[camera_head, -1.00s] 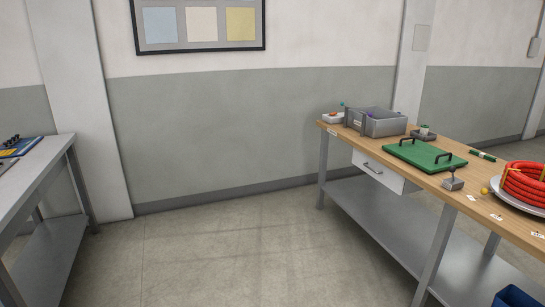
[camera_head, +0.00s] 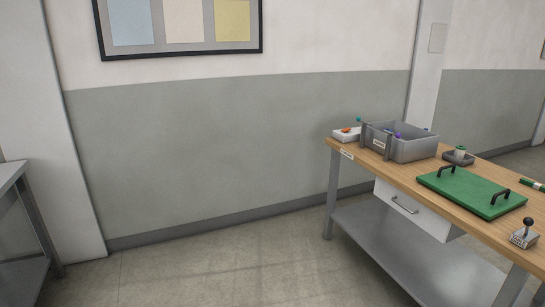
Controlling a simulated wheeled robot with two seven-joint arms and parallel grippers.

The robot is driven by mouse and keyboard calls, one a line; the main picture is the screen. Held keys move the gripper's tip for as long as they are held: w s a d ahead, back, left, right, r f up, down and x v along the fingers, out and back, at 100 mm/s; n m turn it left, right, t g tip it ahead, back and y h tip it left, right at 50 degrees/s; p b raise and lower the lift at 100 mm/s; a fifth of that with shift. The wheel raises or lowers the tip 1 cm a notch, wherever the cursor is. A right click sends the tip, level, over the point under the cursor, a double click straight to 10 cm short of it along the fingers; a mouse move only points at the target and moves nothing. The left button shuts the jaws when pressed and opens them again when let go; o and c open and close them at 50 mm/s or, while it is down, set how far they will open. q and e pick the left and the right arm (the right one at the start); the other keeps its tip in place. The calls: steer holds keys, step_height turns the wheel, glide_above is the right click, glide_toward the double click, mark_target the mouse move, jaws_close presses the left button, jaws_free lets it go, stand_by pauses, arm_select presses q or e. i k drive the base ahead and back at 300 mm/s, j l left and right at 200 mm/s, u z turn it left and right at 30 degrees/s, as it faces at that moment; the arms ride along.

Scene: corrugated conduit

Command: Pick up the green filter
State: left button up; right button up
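A thin green and white stick-like item (camera_head: 533,184) lies at the right edge of the picture. I cannot tell for sure which of these is the filter. Neither of my grippers shows in the head view.
The wooden workbench (camera_head: 405,181) carries a grey bin (camera_head: 412,150), a white tray (camera_head: 345,137), a green board with two black handles (camera_head: 465,187) and a small lever device (camera_head: 524,236). A grey table (camera_head: 12,176) stands at far left. The floor between is clear.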

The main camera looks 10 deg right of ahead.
mark_target(460, 151)
steer(key=i+j+z, duration=0.1)
steer(key=i+z, duration=0.15)
steer(key=i, duration=0.25)
steer(key=i+j+z, duration=0.15)
steer(key=i+z, duration=0.15)
steer(key=i, duration=0.15)
steer(key=i+j+z, duration=0.25)
steer(key=i, duration=0.2)
steer(key=i+j+z, duration=0.2)
steer(key=z, duration=0.2)
steer(key=i+j+z, duration=0.25)
steer(key=z, duration=0.15)
steer(key=i+j+z, duration=0.2)
steer(key=j+z, duration=0.2)
steer(key=i+j+z, duration=0.1)
steer(key=j+z, duration=0.3)
steer(key=i+j+z, duration=0.1)
steer(key=j+z, duration=0.25)
steer(key=j, duration=0.2)
steer(key=j+z, duration=0.35)
steer(key=j, duration=0.2)
